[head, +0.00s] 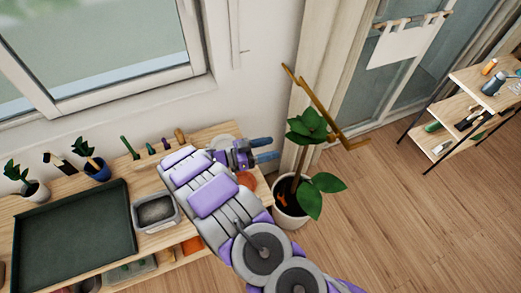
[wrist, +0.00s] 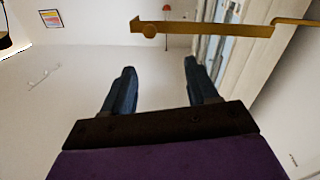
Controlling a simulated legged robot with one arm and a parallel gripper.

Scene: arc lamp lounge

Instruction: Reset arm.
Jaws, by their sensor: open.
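My gripper (head: 265,149) is at the end of my purple and grey arm, above the right end of a wooden bench in the head view. Its two blue fingers are apart with nothing between them. In the wrist view my gripper (wrist: 160,88) also shows open and empty, facing the room's wall and ceiling. A brass-coloured bar (wrist: 215,29) crosses beyond the fingertips there. My arm hides part of the bench.
The bench (head: 225,129) holds a dark green tray (head: 75,235), a grey bin (head: 155,211) and small pots. A potted plant (head: 290,203) stands right of my gripper, beside a brass bar (head: 325,110). A shelf (head: 465,115) stands far right; floor between is clear.

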